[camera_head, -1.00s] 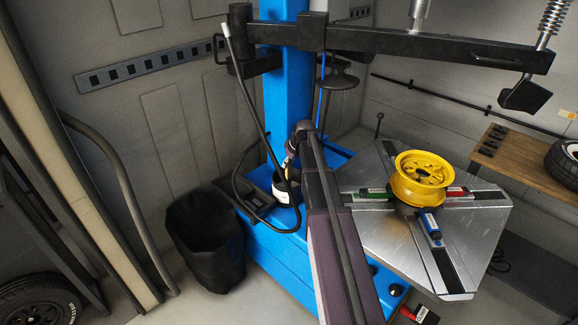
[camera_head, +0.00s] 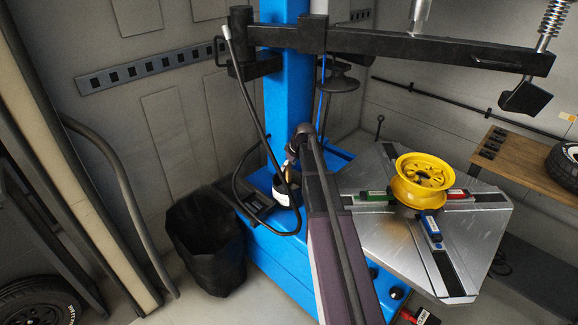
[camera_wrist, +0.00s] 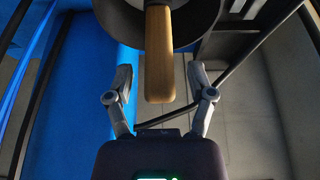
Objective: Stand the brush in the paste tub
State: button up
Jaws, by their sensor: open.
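The paste tub (camera_head: 284,196) is dark with a pale label and stands on the blue tyre machine's base. In the wrist view its dark round rim (camera_wrist: 205,30) fills the top. The brush shows there as a wooden handle (camera_wrist: 158,60) crossing the tub's mouth, its free end towards my gripper. The bristle end is hidden. My gripper (camera_wrist: 160,78) is open, with one finger on each side of the handle and visible gaps on both sides. In the head view my gripper (camera_head: 291,155) is small and partly covered by my arm, just above the tub.
A thin black lever (camera_head: 250,95) and a looped hose stand close left of the tub. The blue column (camera_head: 289,90) rises behind it. The steel turntable (camera_head: 390,245) with a yellow rim (camera_head: 422,182) lies right. A black bin (camera_head: 207,240) stands left.

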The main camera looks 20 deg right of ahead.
jog(key=shift+r, duration=0.2)
jog(key=p+v, duration=1.1)
jog(key=v, duration=0.1)
dwell(0.3)
dwell(0.7)
jog(key=s+a+f+m+g+h, duration=0.1)
jog(key=s+a+m+g, duration=0.3)
jog(key=s+a, duration=1.7)
jog(key=a, duration=0.3)
jog(key=shift+a+f+g+h, duration=0.3)
